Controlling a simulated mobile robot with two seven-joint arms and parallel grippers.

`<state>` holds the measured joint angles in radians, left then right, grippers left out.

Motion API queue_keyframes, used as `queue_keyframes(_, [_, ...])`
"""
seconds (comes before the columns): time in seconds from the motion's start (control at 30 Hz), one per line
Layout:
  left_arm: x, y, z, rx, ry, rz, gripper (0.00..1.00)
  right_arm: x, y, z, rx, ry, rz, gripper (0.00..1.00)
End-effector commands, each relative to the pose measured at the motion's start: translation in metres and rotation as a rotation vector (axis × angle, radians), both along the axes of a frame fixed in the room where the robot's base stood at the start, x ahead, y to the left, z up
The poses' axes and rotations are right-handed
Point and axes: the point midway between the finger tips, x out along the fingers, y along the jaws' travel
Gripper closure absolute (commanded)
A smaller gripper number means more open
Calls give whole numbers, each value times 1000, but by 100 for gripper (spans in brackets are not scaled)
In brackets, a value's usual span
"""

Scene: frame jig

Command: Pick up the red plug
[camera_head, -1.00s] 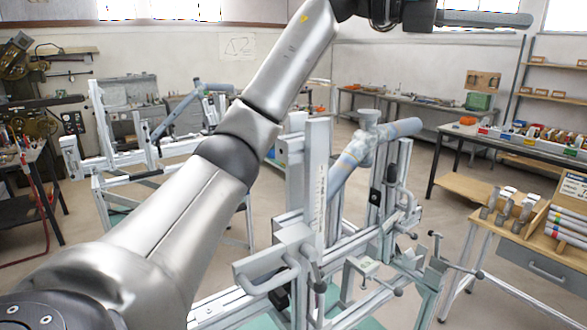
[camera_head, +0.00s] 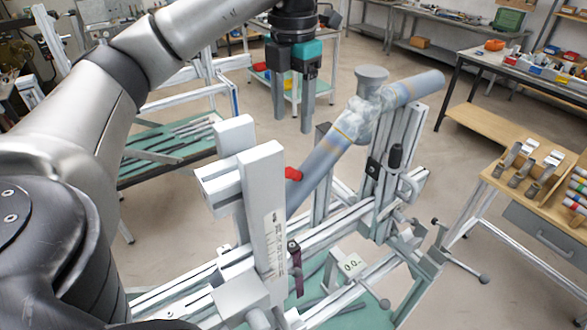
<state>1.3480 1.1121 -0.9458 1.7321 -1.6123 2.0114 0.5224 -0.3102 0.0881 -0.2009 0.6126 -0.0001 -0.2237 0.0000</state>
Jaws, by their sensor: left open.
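The small red plug (camera_head: 293,174) shows at the lower end of a grey-blue tube (camera_head: 325,158), just right of a pale upright plate of the jig. Part of it is hidden, so I cannot tell how it is seated. The tube lies tilted on the frame jig (camera_head: 262,215), with a flanged branch near its upper end. My left gripper (camera_head: 293,122) points down with its two fingers apart and nothing between them. In the picture it is above the plug and left of the flange. My right gripper is out of view.
The jig's uprights and handled clamps (camera_head: 396,157) stand close around the tube. A second frame with a green shelf (camera_head: 150,150) is behind at left. A wooden bench (camera_head: 480,150) with small metal parts is at right. Open floor lies between.

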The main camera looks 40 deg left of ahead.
Motion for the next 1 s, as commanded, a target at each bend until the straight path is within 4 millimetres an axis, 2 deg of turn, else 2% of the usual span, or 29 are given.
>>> queue_keyframes(0.27, [-1,0,-38,-3,2,-1,35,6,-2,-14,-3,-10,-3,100])
queue_keyframes(0.47, [-1,0,-63,-3,1,-1,35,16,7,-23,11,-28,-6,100])
queue_keyframes(0.6, [-1,0,-76,-2,-1,-1,35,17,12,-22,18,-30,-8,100])
queue_keyframes(0.87, [-2,1,-88,-2,0,-1,35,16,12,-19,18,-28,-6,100])
queue_keyframes(1.0, [-6,2,-103,0,3,0,35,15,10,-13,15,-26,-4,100])
